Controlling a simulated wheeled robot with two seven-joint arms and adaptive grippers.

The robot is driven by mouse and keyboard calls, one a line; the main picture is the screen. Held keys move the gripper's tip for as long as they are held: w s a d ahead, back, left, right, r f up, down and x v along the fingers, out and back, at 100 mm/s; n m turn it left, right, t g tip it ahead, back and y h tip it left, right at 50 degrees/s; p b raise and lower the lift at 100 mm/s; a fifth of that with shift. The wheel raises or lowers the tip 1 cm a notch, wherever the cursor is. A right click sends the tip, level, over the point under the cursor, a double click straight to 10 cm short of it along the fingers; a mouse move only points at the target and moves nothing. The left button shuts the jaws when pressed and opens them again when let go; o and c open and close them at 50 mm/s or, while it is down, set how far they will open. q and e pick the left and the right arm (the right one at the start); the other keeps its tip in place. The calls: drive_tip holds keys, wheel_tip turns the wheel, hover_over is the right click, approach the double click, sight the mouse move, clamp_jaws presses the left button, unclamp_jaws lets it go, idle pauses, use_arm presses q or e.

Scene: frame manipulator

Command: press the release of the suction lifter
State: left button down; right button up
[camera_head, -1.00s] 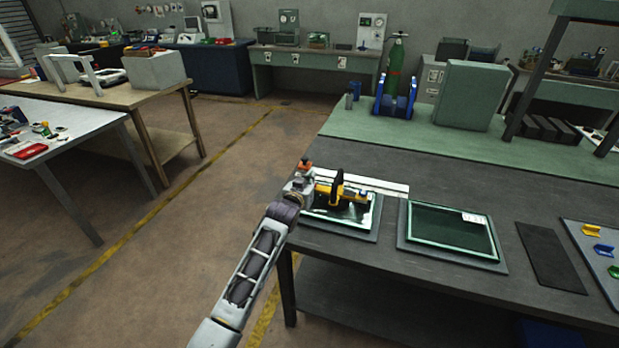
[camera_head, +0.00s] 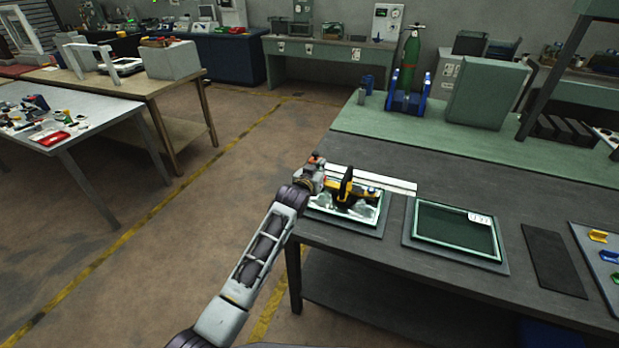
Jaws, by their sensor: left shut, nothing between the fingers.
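The suction lifter (camera_head: 357,196), yellow with a black upright part, sits on a glass pane in a green-edged frame (camera_head: 368,221) near the left end of the dark table. My left gripper (camera_head: 322,180) is at the lifter's left end, shut and empty. Whether it touches the lifter cannot be told at this size. The release is too small to make out. My right gripper is not in view.
A second green-edged frame with a white label (camera_head: 457,230) lies to the right on the dark table (camera_head: 440,197). A black mat (camera_head: 553,260) and a tray with coloured clips (camera_head: 597,245) lie further right. White strips (camera_head: 385,181) lie behind the lifter.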

use_arm(q)
drive_tip(key=v, duration=1)
drive_tip(key=shift+r+b, duration=0.2)
drive_tip(key=shift+b, duration=0.15)
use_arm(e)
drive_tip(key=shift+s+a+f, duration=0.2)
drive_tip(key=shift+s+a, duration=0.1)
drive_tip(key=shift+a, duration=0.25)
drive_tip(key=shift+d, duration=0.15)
